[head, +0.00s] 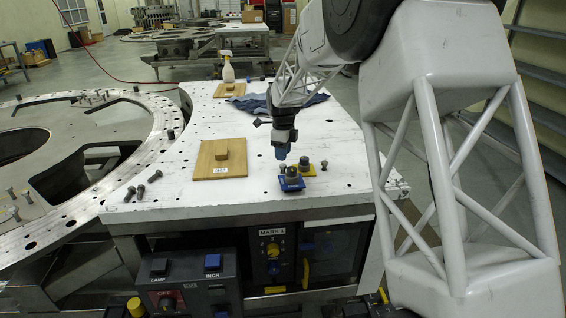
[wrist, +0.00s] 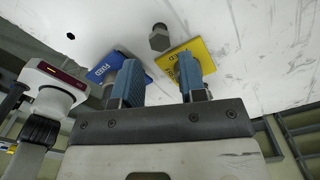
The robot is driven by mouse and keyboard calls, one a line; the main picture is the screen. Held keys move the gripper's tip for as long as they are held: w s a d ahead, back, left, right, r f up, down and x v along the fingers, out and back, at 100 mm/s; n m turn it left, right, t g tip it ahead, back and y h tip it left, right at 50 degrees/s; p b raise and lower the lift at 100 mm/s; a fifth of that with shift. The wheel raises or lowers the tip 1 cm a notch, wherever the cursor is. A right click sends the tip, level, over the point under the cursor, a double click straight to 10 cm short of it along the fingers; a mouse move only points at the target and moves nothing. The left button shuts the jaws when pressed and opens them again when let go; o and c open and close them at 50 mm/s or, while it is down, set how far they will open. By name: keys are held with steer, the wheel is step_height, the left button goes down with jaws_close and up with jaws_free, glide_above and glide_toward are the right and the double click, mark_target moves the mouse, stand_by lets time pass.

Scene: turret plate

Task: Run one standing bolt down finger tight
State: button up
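My gripper (head: 282,153) points down over the right part of the white table, above a blue block (head: 291,184) and a yellow block (head: 305,170). In the wrist view its two blue fingers (wrist: 160,75) are apart with nothing between the tips. A grey hex-headed bolt (wrist: 159,38) shows beyond the fingertips, between the blue plate (wrist: 108,68) and yellow plate (wrist: 184,60). In the head view, small bolts (head: 324,165) stand beside the blocks.
The large grey ring (head: 60,222) at left carries more bolts. A wooden board with a small block (head: 217,170) lies mid-table. A spray bottle (head: 228,70) and a blue cloth (head: 252,103) are farther back. A control panel (head: 273,255) is on the front. The table's middle is mostly clear.

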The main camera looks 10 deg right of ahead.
mark_target(283, 165)
step_height(283, 165, down, 5)
steer(key=shift+r, duration=0.15)
steer(key=n, duration=0.7)
steer(key=shift+n, duration=0.4)
steer(key=n, duration=2.4)
steer(key=shift+n, duration=2)
